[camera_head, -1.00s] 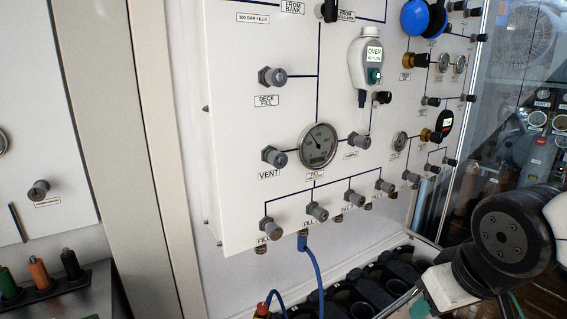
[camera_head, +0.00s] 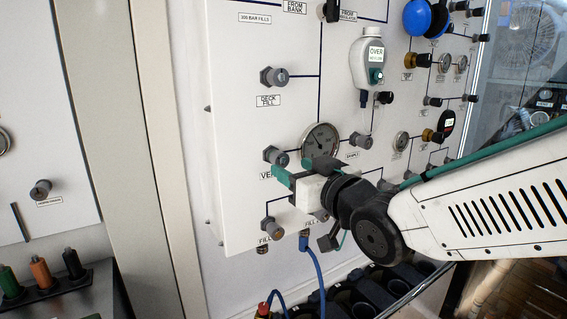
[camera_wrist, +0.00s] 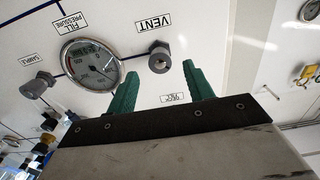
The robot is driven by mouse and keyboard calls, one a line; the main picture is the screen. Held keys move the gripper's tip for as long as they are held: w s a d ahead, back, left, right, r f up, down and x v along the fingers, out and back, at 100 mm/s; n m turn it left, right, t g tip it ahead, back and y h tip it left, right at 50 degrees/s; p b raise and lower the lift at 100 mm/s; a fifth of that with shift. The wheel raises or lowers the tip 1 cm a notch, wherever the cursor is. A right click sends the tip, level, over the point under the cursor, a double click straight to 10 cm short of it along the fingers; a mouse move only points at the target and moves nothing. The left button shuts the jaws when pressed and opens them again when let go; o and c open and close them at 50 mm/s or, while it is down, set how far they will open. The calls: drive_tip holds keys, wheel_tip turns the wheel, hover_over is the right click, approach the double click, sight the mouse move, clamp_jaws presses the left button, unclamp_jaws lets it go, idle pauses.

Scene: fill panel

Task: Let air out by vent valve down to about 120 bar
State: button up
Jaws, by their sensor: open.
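The vent valve (camera_head: 276,156) is a grey knob on the white panel, with its VENT label partly covered by my gripper in the head view. In the wrist view, which is upside down, the vent knob (camera_wrist: 160,57) stands just beyond and between the two green fingertips, not gripped. My gripper (camera_head: 302,170) is open and empty, just below and right of the knob; it also shows in the wrist view (camera_wrist: 160,68). The round fill pressure gauge (camera_head: 320,138) is right of the knob, its lower part hidden by the gripper; the wrist view shows its dial (camera_wrist: 91,61), too small to read surely.
The sample valve (camera_head: 360,140) is right of the gauge. A blue hose (camera_head: 317,270) hangs beneath the panel.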

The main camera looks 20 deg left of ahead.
sight(283, 161)
drive_tip(key=shift+x, duration=2.3)
drive_tip(key=c, duration=1)
drive_tip(key=shift+n, duration=1)
drive_tip(key=o, duration=1)
drive_tip(key=v, duration=0.7)
drive_tip(key=shift+s+d, duration=0.2)
drive_tip(key=shift+d, duration=0.15)
